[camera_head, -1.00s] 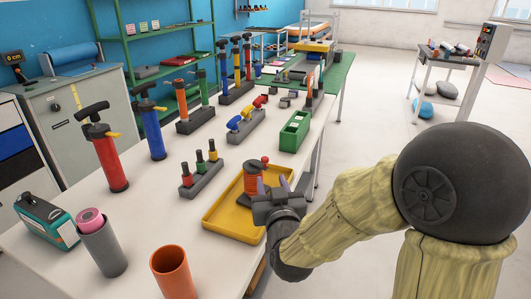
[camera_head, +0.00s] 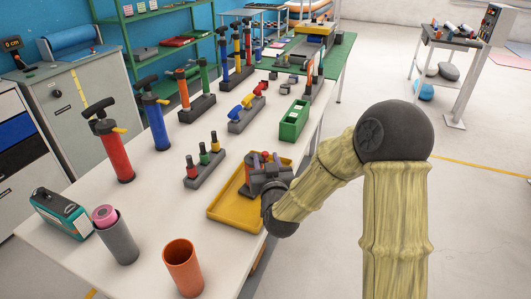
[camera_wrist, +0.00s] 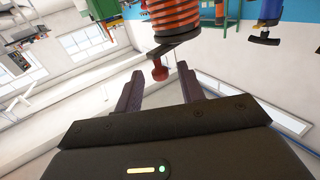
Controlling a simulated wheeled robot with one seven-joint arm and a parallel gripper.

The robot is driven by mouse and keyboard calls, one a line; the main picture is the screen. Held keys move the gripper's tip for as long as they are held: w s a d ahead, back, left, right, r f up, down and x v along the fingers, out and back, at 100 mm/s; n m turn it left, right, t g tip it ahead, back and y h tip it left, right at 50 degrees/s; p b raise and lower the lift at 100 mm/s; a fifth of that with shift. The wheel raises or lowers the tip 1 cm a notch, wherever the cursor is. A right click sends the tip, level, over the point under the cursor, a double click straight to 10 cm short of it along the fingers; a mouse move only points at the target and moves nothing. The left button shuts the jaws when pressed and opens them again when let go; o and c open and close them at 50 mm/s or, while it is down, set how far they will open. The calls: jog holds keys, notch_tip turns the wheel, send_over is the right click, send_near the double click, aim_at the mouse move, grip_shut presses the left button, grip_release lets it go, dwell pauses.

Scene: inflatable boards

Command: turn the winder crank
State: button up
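The winder (camera_head: 246,173) stands on the yellow tray (camera_head: 222,213) near the table's right edge. My gripper (camera_head: 266,166) is in front of it and hides most of it in the head view. In the wrist view, the winder's orange-red ribbed spool (camera_wrist: 177,17) shows upside down. Its dark crank arm (camera_wrist: 177,45) ends in a red knob (camera_wrist: 160,73). My gripper (camera_wrist: 159,76) is open, with one dark finger on each side of the knob. I see a gap on both sides, and cannot tell whether the knob is fully between the fingertips in depth.
A rack with three small pegs (camera_head: 205,168) stands left of the tray. A green box (camera_head: 294,121) is behind it. An orange cup (camera_head: 182,268) and a grey tube (camera_head: 117,240) stand at the front. Red and blue pumps stand farther left.

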aim_at(259, 155)
jog(key=shift+w+a, duration=0.2)
jog(key=shift+w, duration=1.15)
grip_shut()
jog(key=shift+s+a+m+h, duration=0.1)
jog(key=shift+m+h, duration=0.2)
jog(key=shift+h, duration=0.1)
